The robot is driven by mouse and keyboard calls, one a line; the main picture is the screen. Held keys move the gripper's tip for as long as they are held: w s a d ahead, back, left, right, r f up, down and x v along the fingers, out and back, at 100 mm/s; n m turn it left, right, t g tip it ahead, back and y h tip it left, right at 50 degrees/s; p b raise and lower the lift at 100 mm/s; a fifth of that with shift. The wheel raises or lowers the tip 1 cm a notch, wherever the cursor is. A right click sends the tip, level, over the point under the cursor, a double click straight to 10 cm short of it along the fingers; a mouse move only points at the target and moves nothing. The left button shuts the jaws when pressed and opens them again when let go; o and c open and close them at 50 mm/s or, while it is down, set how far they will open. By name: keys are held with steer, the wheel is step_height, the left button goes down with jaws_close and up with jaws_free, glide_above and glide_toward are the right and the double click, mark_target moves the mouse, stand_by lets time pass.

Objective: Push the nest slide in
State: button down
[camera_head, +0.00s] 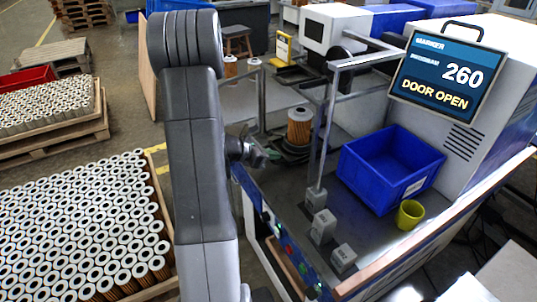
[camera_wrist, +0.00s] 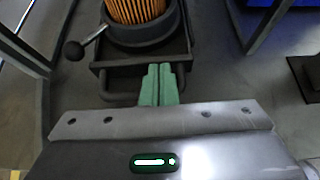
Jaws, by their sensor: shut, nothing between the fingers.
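The nest slide (camera_wrist: 108,76) is a dark flat plate with a bar handle at its front, seen in the wrist view. On it sits a dark round nest (camera_wrist: 150,40) with an orange pleated filter cartridge (camera_wrist: 138,9) upright in it. The cartridge also shows in the head view (camera_head: 299,128), with the slide (camera_head: 287,155) partly behind my arm. My gripper (camera_wrist: 160,68) has green fingers, shut and empty. The fingertips overlap the slide's front edge in the picture; I cannot tell whether they touch it.
A ball-knob lever (camera_wrist: 75,50) sticks out left of the nest. Metal posts (camera_head: 325,130) frame the station. A blue bin (camera_head: 390,168) and a yellow cup (camera_head: 409,214) stand to the right. Cartridge pallets (camera_head: 85,225) lie left.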

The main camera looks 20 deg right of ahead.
mark_target(295, 145)
steer(key=shift+d, duration=0.1)
steer(key=d+b, duration=0.1)
steer(key=d, duration=0.2)
steer(key=d+b, duration=0.1)
steer(key=d, duration=0.2)
steer(key=w+d+b, duration=0.1)
steer(key=d, duration=0.1)
steer(key=shift+w+d+f, duration=0.1)
steer(key=shift+d, duration=0.3)
steer(key=shift+d+r, duration=0.2)
steer(key=shift+r, duration=0.05)
